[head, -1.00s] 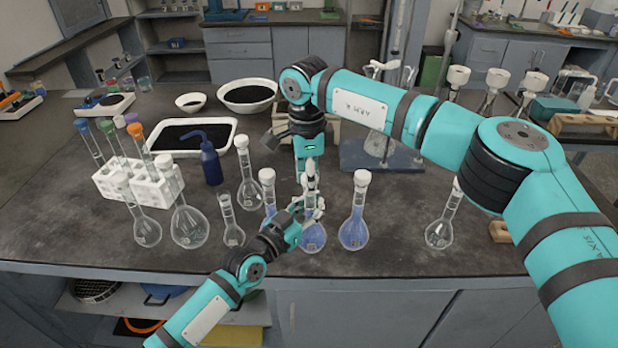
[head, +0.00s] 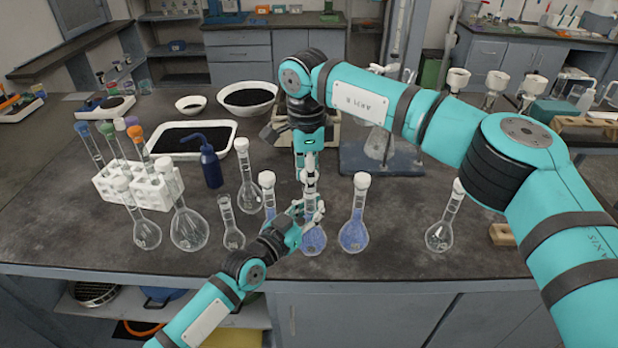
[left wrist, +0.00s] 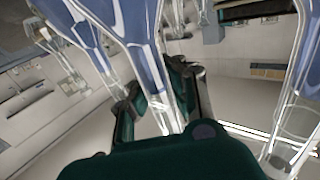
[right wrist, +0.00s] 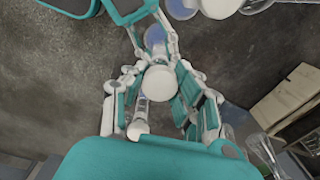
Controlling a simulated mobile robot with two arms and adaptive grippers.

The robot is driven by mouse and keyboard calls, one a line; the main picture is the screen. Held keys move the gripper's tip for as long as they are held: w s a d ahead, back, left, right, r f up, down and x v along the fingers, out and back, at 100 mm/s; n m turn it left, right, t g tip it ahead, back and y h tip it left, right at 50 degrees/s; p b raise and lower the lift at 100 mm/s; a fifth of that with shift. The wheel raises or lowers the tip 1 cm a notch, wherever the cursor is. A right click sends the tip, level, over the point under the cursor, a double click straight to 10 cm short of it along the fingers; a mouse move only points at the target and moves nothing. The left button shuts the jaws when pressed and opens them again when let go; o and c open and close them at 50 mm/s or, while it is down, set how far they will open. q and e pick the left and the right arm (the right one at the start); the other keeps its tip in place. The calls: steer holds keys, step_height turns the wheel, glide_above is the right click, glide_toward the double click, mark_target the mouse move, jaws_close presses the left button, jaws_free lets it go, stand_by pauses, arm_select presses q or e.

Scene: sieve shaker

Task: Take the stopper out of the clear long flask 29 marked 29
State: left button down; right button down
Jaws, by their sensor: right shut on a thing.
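A long-necked clear flask (head: 313,240) with blue liquid stands upright near the table's front edge, its neck between my grippers; its marking is too small to read. My left gripper (head: 304,212) is at its neck from the front left, with the fingers on both sides of the glass neck (left wrist: 158,98) in the left wrist view. My right gripper (head: 309,168) points down from above and is shut on the white stopper (right wrist: 160,90). The fingers hide the neck's mouth, so I cannot tell whether the stopper is seated or raised.
Blue-filled stoppered flasks stand close on the right (head: 354,236) and left (head: 270,203). Several clear flasks stand further left, near a blue wash bottle (head: 210,165) and a white rack (head: 145,185). Another clear flask (head: 440,236) is at right; the table between is free.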

steer(key=shift+r, duration=0.3)
steer(key=shift+s+r, duration=0.1)
steer(key=shift+r, duration=1.8)
arm_select(q)
steer(key=c, duration=1.4)
jaws_free()
